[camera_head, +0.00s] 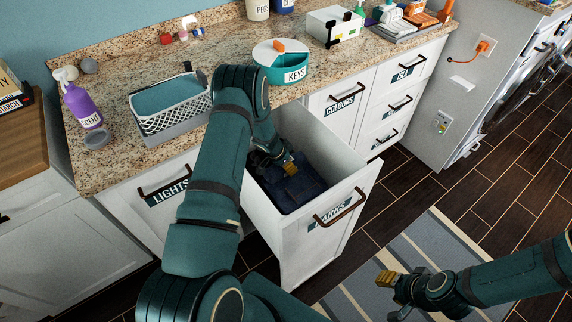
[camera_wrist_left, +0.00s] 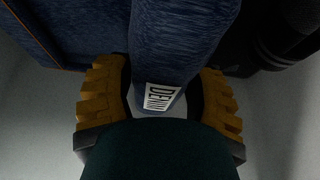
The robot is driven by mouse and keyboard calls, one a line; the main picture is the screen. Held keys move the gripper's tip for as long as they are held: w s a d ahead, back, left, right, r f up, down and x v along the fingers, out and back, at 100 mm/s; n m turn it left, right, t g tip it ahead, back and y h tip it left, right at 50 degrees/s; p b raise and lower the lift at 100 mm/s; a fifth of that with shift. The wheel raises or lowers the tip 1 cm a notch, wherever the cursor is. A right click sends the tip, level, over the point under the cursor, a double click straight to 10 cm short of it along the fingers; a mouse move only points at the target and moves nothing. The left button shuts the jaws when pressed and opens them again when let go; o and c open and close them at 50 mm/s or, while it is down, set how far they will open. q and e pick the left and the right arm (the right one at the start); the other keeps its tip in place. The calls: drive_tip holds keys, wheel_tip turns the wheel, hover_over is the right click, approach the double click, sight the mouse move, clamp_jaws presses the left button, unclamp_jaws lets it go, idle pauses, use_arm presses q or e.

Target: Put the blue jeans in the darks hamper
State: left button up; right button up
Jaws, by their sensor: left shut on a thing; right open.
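The dark blue jeans (camera_head: 291,188) are inside the pulled-out darks hamper (camera_head: 292,245), a white drawer labelled DARKS. My left gripper (camera_head: 288,165) reaches down into the hamper and is shut on the jeans. In the left wrist view, a blue denim fold (camera_wrist_left: 180,50) with a white DENIM tag sits between the yellow fingers (camera_wrist_left: 160,100). More denim and a dark item (camera_wrist_left: 285,35) show behind, with pale hamper walls around. My right gripper (camera_head: 393,292) is open and empty above the striped rug. How far the jeans rest on the hamper floor is partly hidden.
The LIGHTS (camera_head: 165,190) and COLOURS (camera_head: 342,106) drawers flank the open hamper and are closed. The striped rug (camera_head: 425,250) lies right of the hamper.

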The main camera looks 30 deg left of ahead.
use_arm(q)
drive_tip(key=o, duration=1.3)
drive_tip(key=p+v, duration=0.3)
drive_tip(key=v, duration=0.7)
drive_tip(key=shift+r, duration=0.4)
drive_tip(key=shift+s+r, duration=0.3)
drive_tip(key=shift+r, duration=0.3)
